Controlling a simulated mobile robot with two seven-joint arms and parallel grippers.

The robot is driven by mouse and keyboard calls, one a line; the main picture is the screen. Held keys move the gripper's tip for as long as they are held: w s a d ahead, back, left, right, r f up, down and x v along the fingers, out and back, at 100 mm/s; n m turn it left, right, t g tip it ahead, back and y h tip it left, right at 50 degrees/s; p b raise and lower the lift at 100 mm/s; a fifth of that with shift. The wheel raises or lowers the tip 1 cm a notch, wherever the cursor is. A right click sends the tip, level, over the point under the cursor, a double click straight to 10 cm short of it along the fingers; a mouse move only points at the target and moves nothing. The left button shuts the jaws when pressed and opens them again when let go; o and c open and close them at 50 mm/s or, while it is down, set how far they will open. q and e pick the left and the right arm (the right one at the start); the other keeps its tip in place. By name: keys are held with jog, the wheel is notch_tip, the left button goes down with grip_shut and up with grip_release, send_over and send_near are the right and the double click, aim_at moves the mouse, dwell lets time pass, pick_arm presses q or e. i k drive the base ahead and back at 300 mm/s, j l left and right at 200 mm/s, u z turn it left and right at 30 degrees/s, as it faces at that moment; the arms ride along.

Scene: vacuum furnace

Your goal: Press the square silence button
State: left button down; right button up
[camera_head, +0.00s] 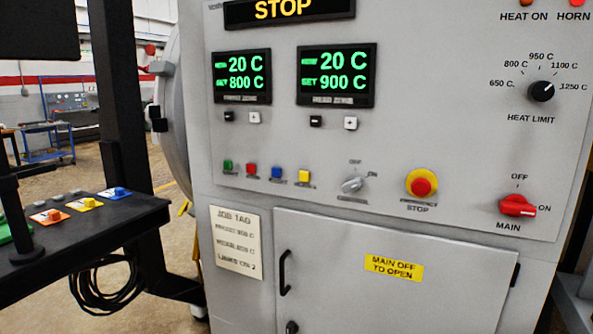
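The red HORN lamp (577,3) is at the top right, cut by the frame edge, and looks bright. Neither of my grippers is in view, and nothing covers the buttons.
A grey selector knob (352,184), a red stop button (420,185) on yellow and a red MAIN switch (517,206) stand right of the row. Below is a cabinet door (340,260) with a black handle (284,272). A dark bench (90,225) stands at left.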

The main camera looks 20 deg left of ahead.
aim_at(304, 176)
jog(key=i+j, duration=0.85)
